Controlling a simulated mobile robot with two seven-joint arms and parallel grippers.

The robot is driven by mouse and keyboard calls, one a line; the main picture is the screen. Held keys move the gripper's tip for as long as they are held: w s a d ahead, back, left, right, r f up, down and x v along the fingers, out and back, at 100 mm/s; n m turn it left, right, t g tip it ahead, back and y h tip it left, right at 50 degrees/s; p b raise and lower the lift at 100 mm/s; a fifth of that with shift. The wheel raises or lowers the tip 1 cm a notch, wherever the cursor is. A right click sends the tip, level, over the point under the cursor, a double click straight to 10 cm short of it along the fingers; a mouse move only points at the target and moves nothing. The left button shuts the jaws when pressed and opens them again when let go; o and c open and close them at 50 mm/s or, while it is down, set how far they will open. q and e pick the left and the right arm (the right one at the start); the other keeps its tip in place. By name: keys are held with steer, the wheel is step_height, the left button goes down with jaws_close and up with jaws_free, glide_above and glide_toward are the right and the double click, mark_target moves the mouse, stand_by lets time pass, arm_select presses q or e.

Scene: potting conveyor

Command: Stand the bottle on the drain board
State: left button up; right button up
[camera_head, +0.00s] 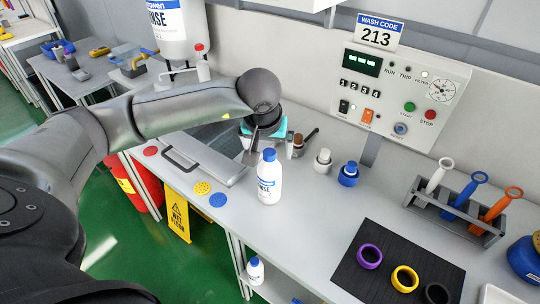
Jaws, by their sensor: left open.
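A white bottle (269,184) with a blue cap and a blue-lettered label stands upright on the grey bench, near the middle of the view. My left gripper (254,150) hangs just behind and to the left of the bottle's cap, its fingers pointing down. It is open, and the bottle does not appear to be between its fingers. A dark ribbed board (356,293), likely the drain board, lies on the bench at the lower right, with a purple ring, a yellow ring and a black ring on it. My right gripper is not in view.
A grey rack (472,229) holds white, blue and orange tools at the right. A grey panel with a handle (205,160) lies at the left. Bench between bottle and board is clear. Another bottle (255,270) stands below.

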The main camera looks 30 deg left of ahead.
arm_select(q)
steer(key=v, duration=0.6)
steer(key=shift+r, duration=0.25)
steer(key=shift+s+d, duration=0.1)
steer(key=shift+s, duration=0.05)
